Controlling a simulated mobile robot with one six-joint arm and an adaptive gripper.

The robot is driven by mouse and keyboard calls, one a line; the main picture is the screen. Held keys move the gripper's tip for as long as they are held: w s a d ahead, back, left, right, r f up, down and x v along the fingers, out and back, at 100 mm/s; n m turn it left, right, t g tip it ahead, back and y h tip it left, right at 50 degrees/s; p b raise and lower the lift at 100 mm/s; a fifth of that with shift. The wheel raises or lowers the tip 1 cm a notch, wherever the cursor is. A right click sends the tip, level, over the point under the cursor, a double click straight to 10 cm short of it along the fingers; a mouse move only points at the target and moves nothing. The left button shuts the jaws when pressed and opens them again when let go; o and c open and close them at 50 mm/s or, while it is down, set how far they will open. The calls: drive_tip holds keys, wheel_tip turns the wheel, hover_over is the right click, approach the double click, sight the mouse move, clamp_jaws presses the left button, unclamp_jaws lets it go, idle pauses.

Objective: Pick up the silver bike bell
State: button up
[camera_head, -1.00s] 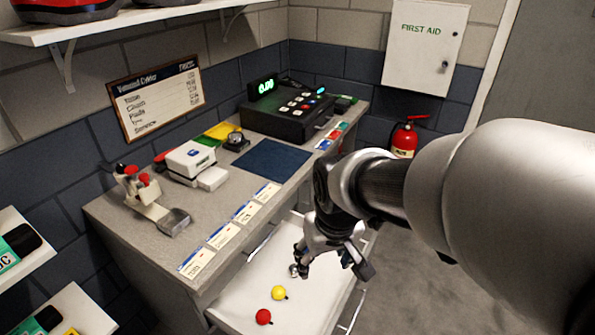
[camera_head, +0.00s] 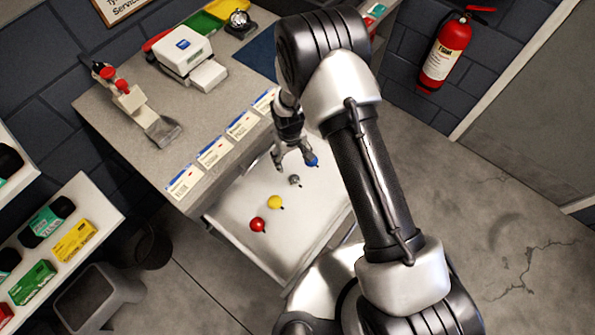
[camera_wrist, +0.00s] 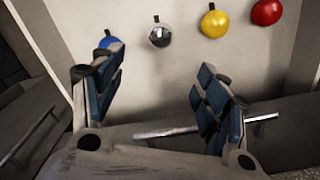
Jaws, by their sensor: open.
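The silver bike bell (camera_head: 294,180) lies in the open white drawer, between a blue bell (camera_head: 312,160) and a yellow bell (camera_head: 274,202). It also shows in the wrist view (camera_wrist: 160,36), beyond my fingertips and between the blue and yellow bells. My gripper (camera_head: 292,160) is over the drawer, close to the silver and blue bells in the head view. In the wrist view my gripper (camera_wrist: 158,75) has its blue-padded fingers wide apart with nothing between them. The blue bell (camera_wrist: 108,42) is partly hidden behind the left finger.
A red bell (camera_head: 258,225) lies at the near end of the drawer (camera_head: 240,207). The grey counter (camera_head: 110,120) above holds a white device (camera_head: 185,50) and a red-knobbed tool (camera_head: 125,90). A shelf (camera_head: 100,205) with boxes stands at left.

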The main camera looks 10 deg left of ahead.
sight(294, 178)
drive_tip(key=f+b, duration=0.4)
drive_tip(key=f, duration=1.2)
drive_tip(key=shift+d+f, duration=0.15)
drive_tip(key=shift+d, duration=0.05)
drive_tip(key=shift+c, duration=0.2)
drive_tip(key=c, duration=1.1)
drive_tip(key=shift+c, duration=0.2)
